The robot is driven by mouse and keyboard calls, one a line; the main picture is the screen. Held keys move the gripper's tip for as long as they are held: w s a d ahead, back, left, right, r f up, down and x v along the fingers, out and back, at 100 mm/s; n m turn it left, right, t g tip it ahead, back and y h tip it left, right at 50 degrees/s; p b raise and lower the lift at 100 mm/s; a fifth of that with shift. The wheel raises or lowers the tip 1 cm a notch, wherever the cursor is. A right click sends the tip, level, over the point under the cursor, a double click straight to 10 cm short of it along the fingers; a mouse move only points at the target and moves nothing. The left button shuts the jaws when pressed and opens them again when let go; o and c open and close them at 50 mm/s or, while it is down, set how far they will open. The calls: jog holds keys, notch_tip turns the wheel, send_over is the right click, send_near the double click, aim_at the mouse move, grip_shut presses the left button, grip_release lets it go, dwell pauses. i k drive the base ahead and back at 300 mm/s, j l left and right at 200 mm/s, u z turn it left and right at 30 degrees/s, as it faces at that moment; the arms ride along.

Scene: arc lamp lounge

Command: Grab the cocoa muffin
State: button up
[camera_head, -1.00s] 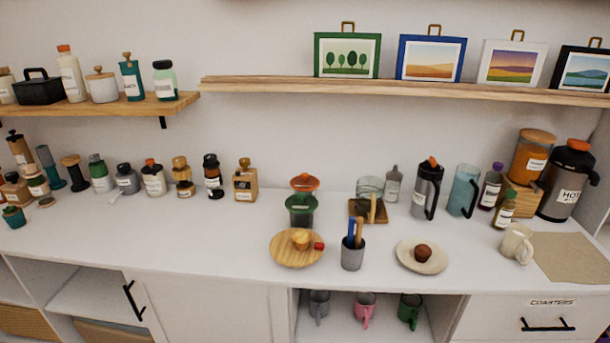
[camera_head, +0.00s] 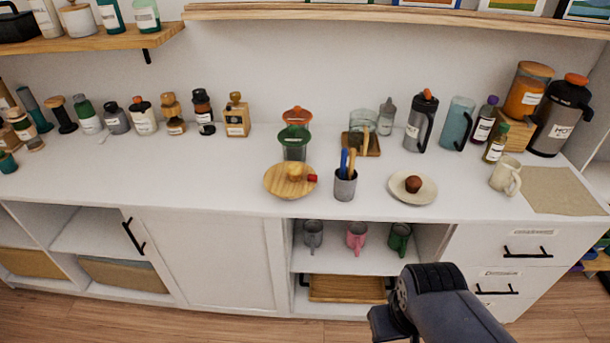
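A dark brown cocoa muffin (camera_head: 413,184) sits on a cream plate (camera_head: 425,195) on the white counter, right of centre. A lighter muffin (camera_head: 295,173) sits on a round wooden plate (camera_head: 275,181) to its left, with a small red thing beside it. Part of my dark grey arm shows at the bottom, in front of the cabinet and below the cocoa muffin. My gripper's fingers cannot be made out, so I cannot tell their state.
A grey cup with utensils (camera_head: 345,185) stands between the two plates. A cream mug (camera_head: 505,176) and a beige mat (camera_head: 562,190) are to the right. Jugs and bottles line the back. Several mugs stand on the open shelf (camera_head: 375,258) below. The counter directly before the cream plate is clear.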

aim_at(413, 183)
jog(key=i+l+z, duration=0.15)
jog(key=l, duration=0.25)
jog(key=i+l+z, duration=0.15)
jog(key=l, duration=0.2)
jog(key=i+l+z, duration=0.1)
jog(key=l, duration=0.3)
jog(key=i+l+z, duration=0.15)
jog(key=i+l, duration=0.05)
jog(key=l, duration=0.15)
